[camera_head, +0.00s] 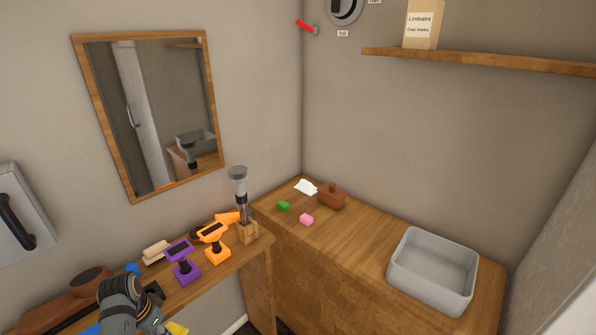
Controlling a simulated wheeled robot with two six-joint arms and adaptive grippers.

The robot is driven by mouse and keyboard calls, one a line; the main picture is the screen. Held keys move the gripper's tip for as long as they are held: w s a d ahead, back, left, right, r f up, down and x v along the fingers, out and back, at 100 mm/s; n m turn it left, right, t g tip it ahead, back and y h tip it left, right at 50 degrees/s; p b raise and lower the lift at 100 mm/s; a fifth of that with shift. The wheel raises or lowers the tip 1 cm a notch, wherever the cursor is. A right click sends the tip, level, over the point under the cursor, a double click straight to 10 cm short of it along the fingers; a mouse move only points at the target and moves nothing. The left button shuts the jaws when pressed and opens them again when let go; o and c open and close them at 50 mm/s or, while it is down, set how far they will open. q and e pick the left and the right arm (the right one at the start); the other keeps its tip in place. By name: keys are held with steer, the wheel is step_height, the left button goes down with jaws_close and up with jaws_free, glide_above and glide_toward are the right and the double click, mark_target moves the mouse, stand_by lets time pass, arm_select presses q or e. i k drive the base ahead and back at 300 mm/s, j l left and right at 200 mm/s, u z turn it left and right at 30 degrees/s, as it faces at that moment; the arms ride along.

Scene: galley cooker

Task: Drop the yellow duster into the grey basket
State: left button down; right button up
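A small piece of yellow cloth, likely the duster (177,328), shows at the bottom edge of the head view, beside my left gripper (148,320); most of it is out of frame. My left arm comes in at the bottom left, low over the left worktop. Its fingers are mostly cut off or hidden, so I cannot tell whether they are open, or whether they touch the cloth. The grey basket (433,270) is an open, rectangular tub on the right counter, and what shows of its inside looks empty. My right gripper is not in view.
Purple (182,264) and orange (214,243) tools, a brush (156,252) and a torch-like object (239,190) in a wooden holder line the left worktop.

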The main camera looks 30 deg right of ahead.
mark_target(423, 273)
steer(key=z, duration=0.45)
steer(key=j+z, duration=0.1)
steer(key=z, duration=0.75)
steer(key=j+z, duration=0.15)
steer(key=z, duration=0.7)
steer(key=k+j+z, duration=0.15)
steer(key=i+j, duration=0.05)
